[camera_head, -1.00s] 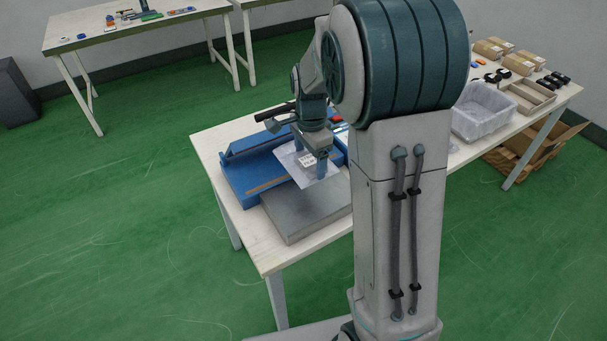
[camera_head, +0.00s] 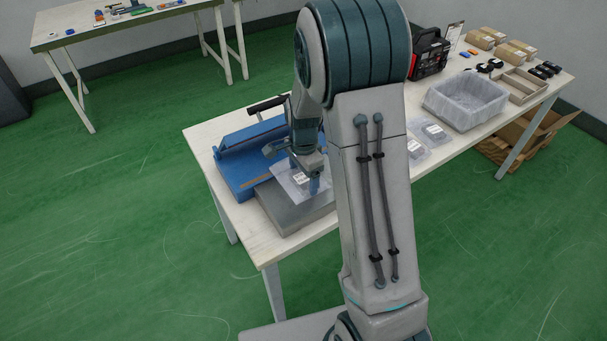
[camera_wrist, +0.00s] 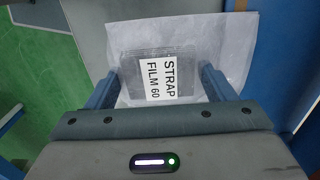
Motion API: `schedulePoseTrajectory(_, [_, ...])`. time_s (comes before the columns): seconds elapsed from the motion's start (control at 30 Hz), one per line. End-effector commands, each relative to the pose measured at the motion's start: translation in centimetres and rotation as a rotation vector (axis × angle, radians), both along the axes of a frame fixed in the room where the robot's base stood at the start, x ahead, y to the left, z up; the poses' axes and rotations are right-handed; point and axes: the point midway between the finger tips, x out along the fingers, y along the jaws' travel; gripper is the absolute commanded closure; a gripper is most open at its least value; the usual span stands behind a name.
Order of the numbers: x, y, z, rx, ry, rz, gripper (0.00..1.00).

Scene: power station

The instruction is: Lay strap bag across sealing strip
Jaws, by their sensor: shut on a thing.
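The strap bag (camera_wrist: 152,75) is a clear bag with a white label reading "STRAP FILM 60". My gripper (camera_wrist: 162,70) is shut on it, one finger on each side of the packed part, with loose clear film spreading beyond. In the head view the bag (camera_head: 289,183) is held low over the inner edge of the grey plate (camera_head: 284,212), beside the blue sealer (camera_head: 234,176). Whether it touches the plate is unclear. A brownish sealing strip (camera_head: 256,181) shows along the sealer's front edge. Its right part is hidden by the bag and my arm.
The sealer's black handle (camera_head: 268,104) stands up at the back. To the right are flat clear bags (camera_head: 436,131), a clear bin (camera_head: 464,104), a black-and-red device (camera_head: 430,52) and brown boxes (camera_head: 486,38). The table's front left corner (camera_head: 245,239) is bare.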

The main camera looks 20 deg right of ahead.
Motion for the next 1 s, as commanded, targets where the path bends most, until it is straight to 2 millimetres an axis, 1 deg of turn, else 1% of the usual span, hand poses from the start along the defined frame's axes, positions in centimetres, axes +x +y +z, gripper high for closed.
schedulePoseTrajectory(0.03, [0.0, 0.0, -0.1, 0.0, 0.0, 0.0, 0.18])
schedulePoseTrajectory(0.1, [0.0, 0.0, -0.1, 0.0, 0.0, 0.0, 0.02])
schedulePoseTrajectory(0.37, [0.0, 0.0, 0.0, 0.0, 0.0, 0.0, 0.02])
schedulePoseTrajectory(0.5, [0.0, 0.0, 0.8, 0.001, -0.002, 0.0, 0.02])
schedulePoseTrajectory(0.57, [0.1, 0.0, 1.6, 0.001, -0.005, 0.0, 0.02])
schedulePoseTrajectory(0.8, [0.1, 0.0, 6.8, 0.001, -0.006, 0.001, 0.02])
schedulePoseTrajectory(0.9, [0.1, 0.0, 8.8, 0.0, -0.005, 0.001, 0.02])
schedulePoseTrajectory(1.0, [0.1, 0.0, 10.4, 0.0, -0.003, 0.0, 0.02])
